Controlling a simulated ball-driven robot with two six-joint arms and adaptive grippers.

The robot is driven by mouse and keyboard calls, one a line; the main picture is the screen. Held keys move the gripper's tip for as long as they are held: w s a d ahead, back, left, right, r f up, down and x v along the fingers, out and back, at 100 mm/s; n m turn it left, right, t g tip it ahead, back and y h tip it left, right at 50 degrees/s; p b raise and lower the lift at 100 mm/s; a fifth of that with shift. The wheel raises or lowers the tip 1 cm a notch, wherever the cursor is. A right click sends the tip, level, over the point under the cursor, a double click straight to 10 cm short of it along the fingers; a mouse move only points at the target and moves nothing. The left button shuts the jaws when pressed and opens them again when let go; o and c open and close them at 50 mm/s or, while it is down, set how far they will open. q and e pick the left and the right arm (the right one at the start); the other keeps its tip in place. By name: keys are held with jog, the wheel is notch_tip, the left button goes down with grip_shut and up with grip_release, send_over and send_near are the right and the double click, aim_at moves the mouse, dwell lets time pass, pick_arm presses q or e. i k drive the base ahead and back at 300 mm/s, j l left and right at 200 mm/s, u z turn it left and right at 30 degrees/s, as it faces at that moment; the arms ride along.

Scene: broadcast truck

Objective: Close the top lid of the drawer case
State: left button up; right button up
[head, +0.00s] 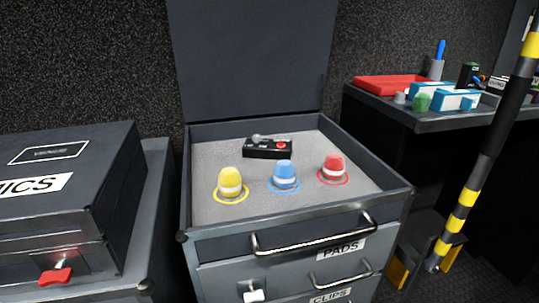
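The drawer case (290,246) stands in the middle of the head view. Its dark top lid (250,60) is open and stands upright at the back. The open top compartment has a grey foam floor (210,155). On it are a yellow piece (230,178), a blue piece (285,172) and a red piece (333,164), each within a ring of its own colour. A black box (268,150) with a red button and a grey knob lies behind them. The drawers below, marked PADS and CLIPS, look shut. Neither gripper is in view.
A closed black case (70,190) with a red latch (55,276) stands at left. A dark table (405,110) at right holds a red tray (385,85), blue-white boxes and a green piece (422,102). A yellow-black striped pole (485,150) leans at right.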

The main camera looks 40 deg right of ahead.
aim_at(234, 58)
jog(key=z, duration=1.3)
